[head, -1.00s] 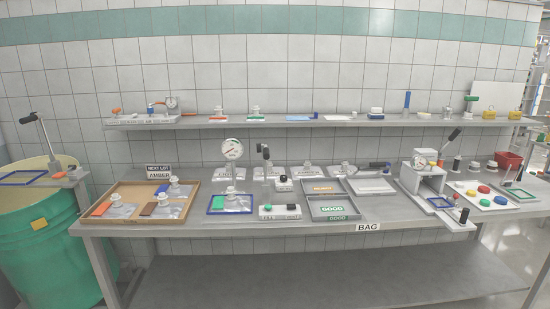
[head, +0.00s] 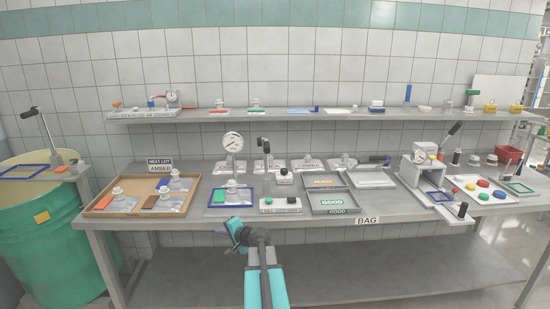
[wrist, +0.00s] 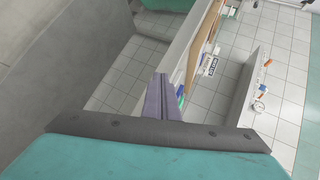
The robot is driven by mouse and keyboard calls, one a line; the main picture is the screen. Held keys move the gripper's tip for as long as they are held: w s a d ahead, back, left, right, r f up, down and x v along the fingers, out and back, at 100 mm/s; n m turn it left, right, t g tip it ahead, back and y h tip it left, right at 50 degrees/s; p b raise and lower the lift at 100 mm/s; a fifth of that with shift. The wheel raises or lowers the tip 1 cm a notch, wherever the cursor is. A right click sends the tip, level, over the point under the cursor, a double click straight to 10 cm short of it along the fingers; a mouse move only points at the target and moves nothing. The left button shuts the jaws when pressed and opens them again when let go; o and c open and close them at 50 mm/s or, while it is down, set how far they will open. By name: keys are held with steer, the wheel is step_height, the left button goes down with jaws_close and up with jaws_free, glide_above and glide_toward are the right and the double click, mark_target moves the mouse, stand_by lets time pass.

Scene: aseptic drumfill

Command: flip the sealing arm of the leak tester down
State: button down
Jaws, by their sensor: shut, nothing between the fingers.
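No readable label marks the leak tester. In the middle of the bench a round gauge (head: 233,141) stands behind a blue-framed plate (head: 212,208) with a clear bag on it. My gripper (head: 230,228) is shut and empty, in front of the bench edge, apart from both. Its fingers also show in the wrist view (wrist: 162,98).
A wooden tray (head: 98,206) with several bags is at the left of the bench. Grey trays (head: 350,207) lie right of centre. A shelf (head: 330,121) runs above the bench. A green drum (head: 40,235) stands at far left. Space before the bench looks clear.

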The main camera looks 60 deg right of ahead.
steer(key=s+d+r+m+h, duration=0.4)
steer(key=s+d+r, duration=0.5)
steer(key=d+r, duration=0.2)
steer(key=s+d+r+m+t+h, duration=0.1)
steer(key=s+d+r+m+h, duration=0.3)
steer(key=s+d+r, duration=0.5)
steer(key=d+r+h+p, duration=0.1)
steer(key=d+r, duration=0.2)
steer(key=r, duration=0.3)
steer(key=shift+s+d, duration=0.25)
steer(key=w+d+p, duration=0.4)
steer(key=w+p, duration=0.1)
steer(key=w, duration=0.6)
steer(key=shift+r, duration=0.4)
